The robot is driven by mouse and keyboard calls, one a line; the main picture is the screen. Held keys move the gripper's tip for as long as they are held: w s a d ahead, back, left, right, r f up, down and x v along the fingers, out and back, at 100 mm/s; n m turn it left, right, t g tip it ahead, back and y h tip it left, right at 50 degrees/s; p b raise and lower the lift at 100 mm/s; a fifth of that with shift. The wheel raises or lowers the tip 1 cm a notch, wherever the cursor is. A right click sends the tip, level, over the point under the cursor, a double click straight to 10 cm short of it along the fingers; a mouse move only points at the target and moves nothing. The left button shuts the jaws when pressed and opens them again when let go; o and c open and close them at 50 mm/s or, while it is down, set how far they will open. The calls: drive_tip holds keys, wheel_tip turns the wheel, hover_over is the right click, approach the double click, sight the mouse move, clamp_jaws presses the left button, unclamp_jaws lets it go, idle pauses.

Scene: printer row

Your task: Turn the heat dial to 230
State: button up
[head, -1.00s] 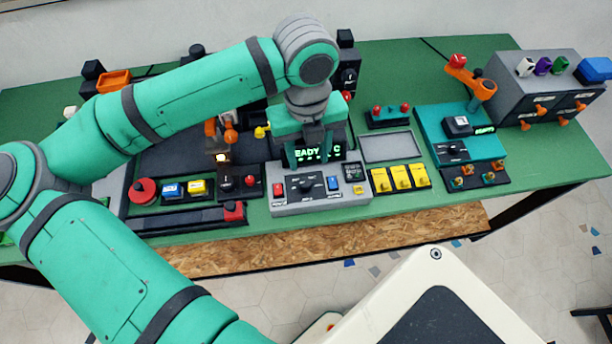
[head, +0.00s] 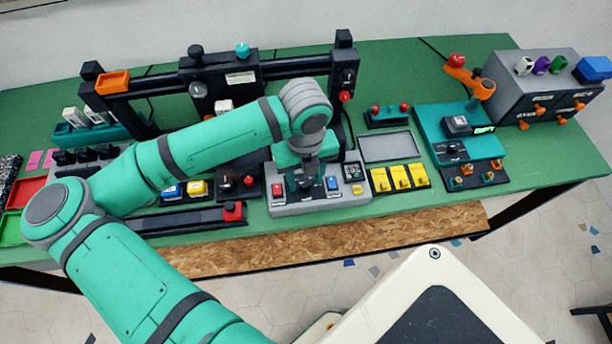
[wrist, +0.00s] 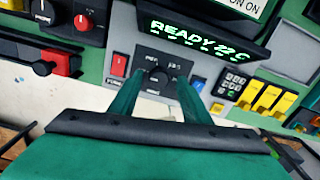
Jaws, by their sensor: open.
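A black dial (wrist: 158,79) sits on a black panel in the middle of the grey control box (head: 335,203). Small white markings ring it, too small to read surely; no 230 is legible. The display (wrist: 200,38) above it glows green with "READY" and what looks like "22 C". My gripper (wrist: 157,84) is open, with one finger on each side of the dial in the wrist view. Whether the fingers touch it cannot be told. In the head view my gripper (head: 304,183) is low over the box and hides most of the dial and the display.
A red switch (wrist: 119,66) is left of the dial and a blue one (wrist: 198,84) right of it. A keypad (head: 352,171) and yellow switches (head: 401,177) stand to the right. A red-knobbed slider (head: 233,211) and another dial (head: 225,183) lie to the left.

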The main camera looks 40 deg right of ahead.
drive_tip(key=shift+a, duration=0.1)
drive_tip(key=c, duration=1)
drive_tip(key=shift+c, duration=0.2)
